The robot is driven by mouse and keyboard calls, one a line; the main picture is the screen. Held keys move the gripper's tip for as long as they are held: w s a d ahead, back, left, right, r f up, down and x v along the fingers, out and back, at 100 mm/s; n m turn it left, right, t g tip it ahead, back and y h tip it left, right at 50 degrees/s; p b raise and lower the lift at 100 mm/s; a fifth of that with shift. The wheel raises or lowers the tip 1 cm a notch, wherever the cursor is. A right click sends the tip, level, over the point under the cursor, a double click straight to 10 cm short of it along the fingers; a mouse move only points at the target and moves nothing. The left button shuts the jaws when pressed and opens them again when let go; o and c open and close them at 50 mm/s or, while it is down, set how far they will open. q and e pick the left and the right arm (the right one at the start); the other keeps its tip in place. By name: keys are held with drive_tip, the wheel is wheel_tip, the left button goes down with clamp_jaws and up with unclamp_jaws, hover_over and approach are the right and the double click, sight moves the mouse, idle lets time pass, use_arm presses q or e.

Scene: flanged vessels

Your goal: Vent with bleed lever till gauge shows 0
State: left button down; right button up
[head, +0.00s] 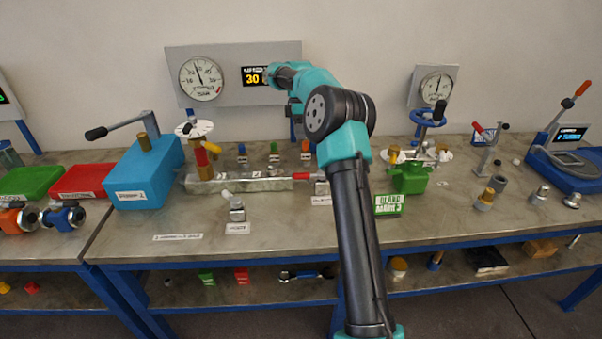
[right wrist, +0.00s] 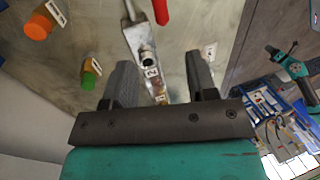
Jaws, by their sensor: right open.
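A round gauge (head: 201,78) marked BAR hangs on a grey back panel. Its needle points up near the top of the dial, off zero. The display (head: 253,77) beside it shows 30. A red-handled lever (head: 300,176) lies level at the right end of a long metal manifold (head: 240,184); red also shows at the top edge of the right wrist view (right wrist: 160,10). My right gripper (right wrist: 161,85) is open and empty, above the bench, with a fitting labelled 2 beyond its fingers. In the head view my arm mostly hides it. My left gripper is out of view.
A blue box (head: 146,172) with a black-tipped crank stands farther left. A green block (head: 409,178) is right of my arm. The front bench strip is mostly clear.

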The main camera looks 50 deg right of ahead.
sight(307, 175)
drive_tip(key=x, duration=1.5)
drive_tip(key=shift+c, duration=0.2)
clamp_jaws()
